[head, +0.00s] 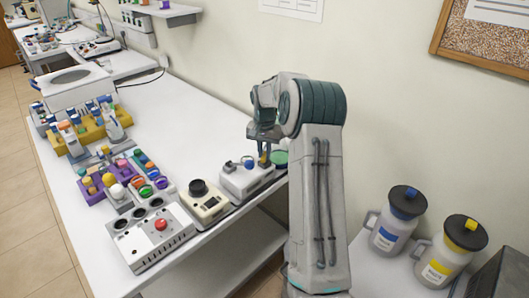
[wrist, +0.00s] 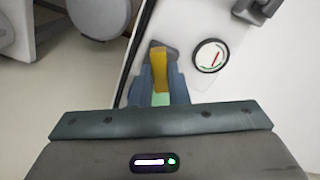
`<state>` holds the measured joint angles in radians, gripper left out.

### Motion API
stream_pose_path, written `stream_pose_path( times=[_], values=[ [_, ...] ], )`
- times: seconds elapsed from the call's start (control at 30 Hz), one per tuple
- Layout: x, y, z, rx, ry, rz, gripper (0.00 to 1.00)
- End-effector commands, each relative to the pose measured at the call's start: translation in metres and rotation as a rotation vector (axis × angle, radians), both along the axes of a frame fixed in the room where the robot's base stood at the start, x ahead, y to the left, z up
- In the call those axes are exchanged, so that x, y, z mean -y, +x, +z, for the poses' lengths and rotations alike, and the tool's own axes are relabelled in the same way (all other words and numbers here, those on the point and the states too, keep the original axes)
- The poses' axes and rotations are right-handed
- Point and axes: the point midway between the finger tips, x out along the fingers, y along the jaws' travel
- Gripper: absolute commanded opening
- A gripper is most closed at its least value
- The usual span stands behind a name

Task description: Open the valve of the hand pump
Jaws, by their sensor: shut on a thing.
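The hand pump is a white box (head: 240,184) on the front right part of the bench, with a blue knob on top. Its yellow valve handle (wrist: 159,68) stands up from a dark base in the wrist view, beside a round gauge (wrist: 210,55) with a red needle. My gripper (wrist: 158,82) is shut on the yellow handle, with a blue-grey finger on each side of it. In the head view my gripper (head: 264,154) is over the pump's right end, and my arm hides part of the area there.
Left of the pump stand a cream device with a black knob (head: 204,202) and a white unit with a red button (head: 160,224). Racks of coloured vials (head: 93,197) are further left. Two jugs (head: 396,221) stand at the right. The bench's back middle is clear.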

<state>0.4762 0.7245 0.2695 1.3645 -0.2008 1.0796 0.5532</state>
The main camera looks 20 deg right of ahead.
Motion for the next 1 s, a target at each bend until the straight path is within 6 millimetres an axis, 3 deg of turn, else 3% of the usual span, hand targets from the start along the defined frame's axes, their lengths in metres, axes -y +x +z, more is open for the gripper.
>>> stream_pose_path(
  times=[1.0],
  values=[
    [0.0005,0.0003,0.0013,0.001,-0.002,0.914,0.0]
  ],
)
